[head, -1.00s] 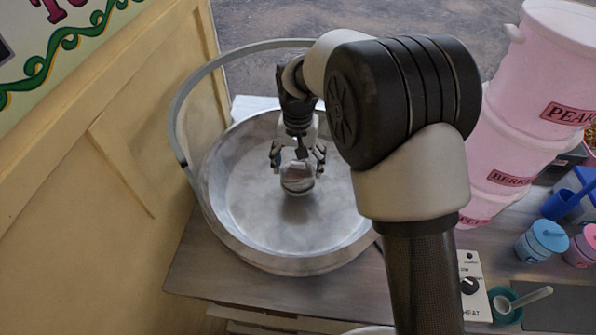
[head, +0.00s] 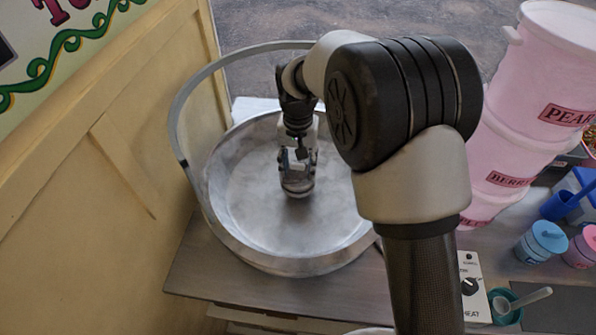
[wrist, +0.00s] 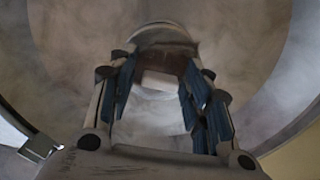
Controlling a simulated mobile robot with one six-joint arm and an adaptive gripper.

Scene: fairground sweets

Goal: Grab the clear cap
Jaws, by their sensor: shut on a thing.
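The clear cap (head: 298,191) is in the middle of the wide metal bowl (head: 230,235). It looks small and rounded, with a greyish see-through surface. My gripper (head: 298,178) reaches down into the bowl from above, and its fingers are closed in on both sides of the cap. In the wrist view, the cap's curved edge (wrist: 163,35) shows beyond the blue finger pads. My fingers cover much of the cap. I cannot tell whether it still touches what is under it.
A metal hoop (head: 180,104) arches over the bowl's left and back. A cream panel (head: 90,190) stands close on the left. Pink tubs (head: 545,75), lidded jars (head: 546,237) and a heat control box (head: 471,285) are on the right. The bowl floor around the cap is clear.

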